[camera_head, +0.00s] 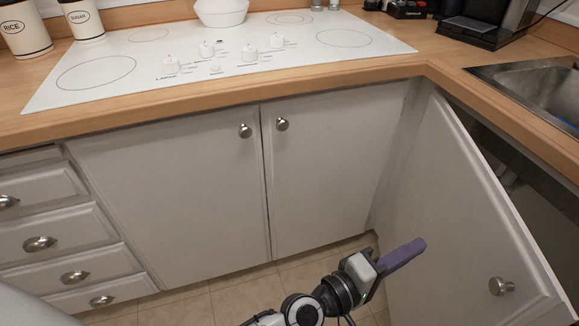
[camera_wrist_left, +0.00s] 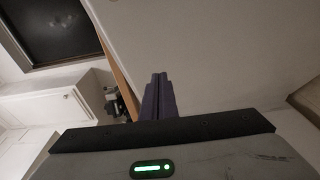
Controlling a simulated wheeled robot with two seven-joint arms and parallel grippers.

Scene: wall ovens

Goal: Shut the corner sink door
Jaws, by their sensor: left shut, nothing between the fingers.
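The corner sink door (camera_head: 455,215) is a white panel at the right of the head view. It stands open at an angle, with a dark gap to the cabinet inside behind it. Its round metal knob (camera_head: 501,286) is near its lower right edge. My left gripper (camera_head: 414,249) has purple fingers, shut and empty, in front of the door's knob-side face, left of the knob. I cannot tell whether the fingertips touch the door. In the left wrist view the shut fingers (camera_wrist_left: 158,92) point at a large pale panel (camera_wrist_left: 215,50), likely the door. My right gripper is not in view.
A wooden counter (camera_head: 340,78) with a white cooktop (camera_head: 220,58) runs above closed white cabinets (camera_head: 175,200) and drawers (camera_head: 60,235). A metal sink (camera_head: 535,85) is set in the counter at right. Tiled floor (camera_head: 235,300) shows below.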

